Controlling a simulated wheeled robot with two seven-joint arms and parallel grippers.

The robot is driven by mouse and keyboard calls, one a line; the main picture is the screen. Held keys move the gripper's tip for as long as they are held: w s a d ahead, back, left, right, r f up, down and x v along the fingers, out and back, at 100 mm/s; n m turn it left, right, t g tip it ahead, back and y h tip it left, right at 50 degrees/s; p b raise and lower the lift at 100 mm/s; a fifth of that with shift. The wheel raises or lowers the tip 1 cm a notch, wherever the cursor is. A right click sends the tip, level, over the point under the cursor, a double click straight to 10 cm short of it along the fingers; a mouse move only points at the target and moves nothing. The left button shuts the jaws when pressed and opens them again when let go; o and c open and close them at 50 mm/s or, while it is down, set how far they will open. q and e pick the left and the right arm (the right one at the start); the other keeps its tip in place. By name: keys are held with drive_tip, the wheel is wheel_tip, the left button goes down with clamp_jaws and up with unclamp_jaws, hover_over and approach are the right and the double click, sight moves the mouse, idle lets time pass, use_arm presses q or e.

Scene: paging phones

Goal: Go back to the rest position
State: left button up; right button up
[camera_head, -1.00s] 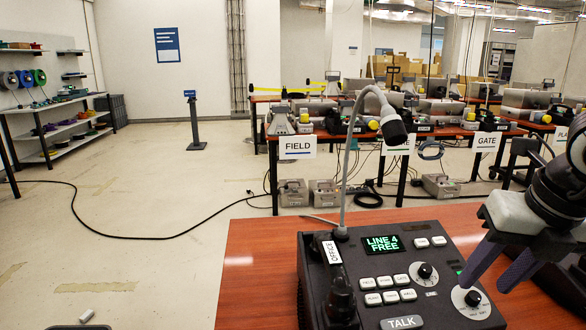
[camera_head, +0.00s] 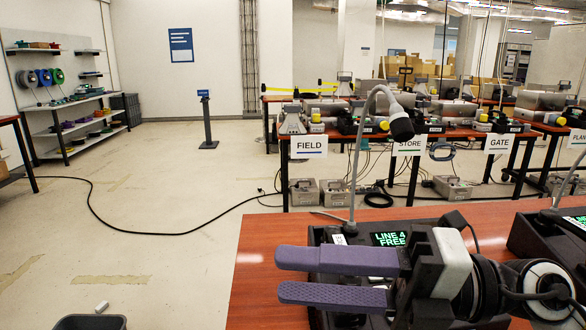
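My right gripper (camera_head: 282,276) reaches in from the right, its two purple fingers pointing left, apart and empty. It is in front of the black paging console (camera_head: 458,218) on the red-brown desk (camera_head: 258,250) and hides most of its buttons and knobs. The console's green screen (camera_head: 390,239) reads "LINE 4 FREE". Its gooseneck microphone (camera_head: 400,122) curves up behind the gripper. My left gripper is not in view.
A second console (camera_head: 560,235) stands at the right on the desk. Tables with signs FIELD (camera_head: 311,146), STORE (camera_head: 408,147) and GATE (camera_head: 499,144) stand behind. A dark bin (camera_head: 90,322) is at the bottom left. The floor at left is mostly open, with a cable (camera_head: 130,231).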

drive_tip(key=w+d+r+m+t+h, duration=0.2)
drive_tip(key=w+d+m+t, duration=0.25)
drive_tip(key=m+t, duration=0.5)
drive_tip(key=w+d+r+m+t+h, duration=0.2)
drive_tip(key=w+d+m+t, duration=0.25)
drive_tip(key=m+t, duration=0.55)
drive_tip(key=w+d+f+m+g+h, duration=0.1)
drive_tip(key=d+f+m+g+h, duration=0.1)
drive_tip(key=d+f+m+h, duration=0.45)
drive_tip(key=d+f+m+g+h, duration=0.1)
drive_tip(key=d+f+m+h, duration=0.3)
drive_tip(key=f+m+h, duration=0.4)
drive_tip(key=s+d+f+m+g, duration=0.1)
drive_tip(key=s+d+f+g, duration=0.15)
drive_tip(key=f, duration=0.55)
drive_tip(key=s+d+f+g, duration=0.1)
drive_tip(key=s+f+g, duration=0.3)
drive_tip(key=f, duration=0.5)
drive_tip(key=s+a+f+g, duration=0.1)
drive_tip(key=s+f+g, duration=0.4)
drive_tip(key=s, duration=0.4)
drive_tip(key=s+a+f+g, duration=0.2)
drive_tip(key=s+f+g, duration=0.2)
drive_tip(key=s+f, duration=0.45)
drive_tip(key=w+a+f+t+y+p, duration=0.3)
drive_tip(key=w+a+f+t+p, duration=0.1)
drive_tip(key=a+t, duration=0.1)
drive_tip(key=shift+a+p, duration=0.35)
drive_tip(key=shift+a, duration=0.15)
